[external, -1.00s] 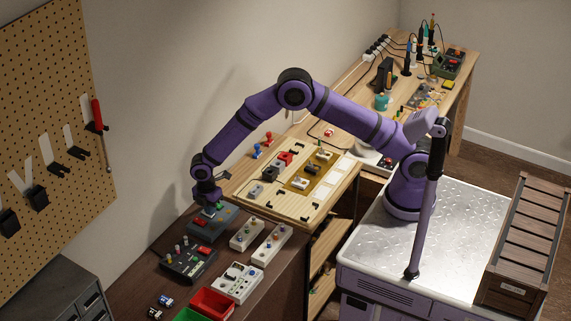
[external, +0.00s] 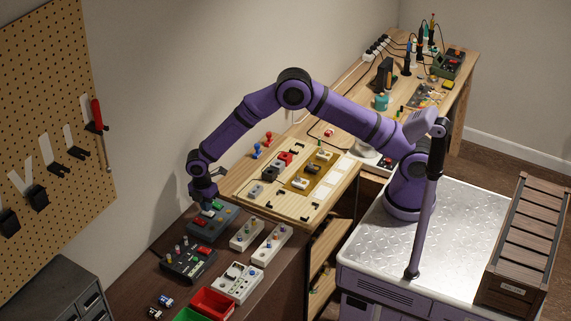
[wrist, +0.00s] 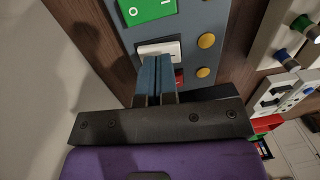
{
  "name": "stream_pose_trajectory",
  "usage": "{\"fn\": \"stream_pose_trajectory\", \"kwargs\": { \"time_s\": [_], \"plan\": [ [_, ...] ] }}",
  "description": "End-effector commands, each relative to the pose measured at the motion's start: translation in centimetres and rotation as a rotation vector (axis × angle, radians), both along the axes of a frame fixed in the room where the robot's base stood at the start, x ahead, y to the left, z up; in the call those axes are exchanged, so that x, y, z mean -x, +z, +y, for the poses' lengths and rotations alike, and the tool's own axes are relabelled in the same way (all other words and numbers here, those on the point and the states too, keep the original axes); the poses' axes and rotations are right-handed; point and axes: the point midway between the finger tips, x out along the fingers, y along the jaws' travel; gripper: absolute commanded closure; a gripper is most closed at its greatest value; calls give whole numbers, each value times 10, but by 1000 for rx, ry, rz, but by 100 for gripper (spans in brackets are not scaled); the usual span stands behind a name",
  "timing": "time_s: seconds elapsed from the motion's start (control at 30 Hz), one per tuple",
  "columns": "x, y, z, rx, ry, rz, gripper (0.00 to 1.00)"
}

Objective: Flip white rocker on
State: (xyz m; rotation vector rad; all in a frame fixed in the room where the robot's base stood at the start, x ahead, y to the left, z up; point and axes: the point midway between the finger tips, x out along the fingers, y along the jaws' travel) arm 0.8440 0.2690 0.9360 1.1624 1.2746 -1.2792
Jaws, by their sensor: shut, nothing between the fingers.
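The white rocker (wrist: 157,47) sits on a blue-grey switch panel (wrist: 192,20), between a green rocker (wrist: 148,8) marked O and I and a red rocker (wrist: 179,74). My gripper (wrist: 156,60) is shut and empty. In the wrist view its fingertips overlap the lower edge of the white rocker; I cannot tell whether they touch it. In the external view my gripper (external: 207,204) points down over the panel (external: 225,218). The white rocker is too small there to read. The red rocker is partly hidden behind the fingers in the wrist view.
Two yellow buttons (wrist: 206,41) line the panel's right side. White switch boxes (external: 272,243) stand to its right, and a dark box with knobs (external: 188,262) is in front. A wooden board with switches (external: 315,208) lies behind. The wall is close on the left.

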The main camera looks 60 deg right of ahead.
Motion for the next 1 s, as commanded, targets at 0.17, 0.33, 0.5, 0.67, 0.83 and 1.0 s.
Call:
{"fn": "stream_pose_trajectory", "kwargs": {
  "time_s": [0.17, 0.33, 0.5, 0.67, 0.83, 1.0],
  "plan": [
    [-5, 29, 0, -3, 0, -4, 100],
    [-10, 65, 0, -2, -1, -4, 100],
    [-15, 98, 0, -2, 0, -3, 100],
    [-18, 119, 0, -1, 0, -3, 100],
    [-19, 130, 0, -1, 0, -1, 100],
    [-19, 132, 0, 0, 0, -1, 100]
  ]
}}
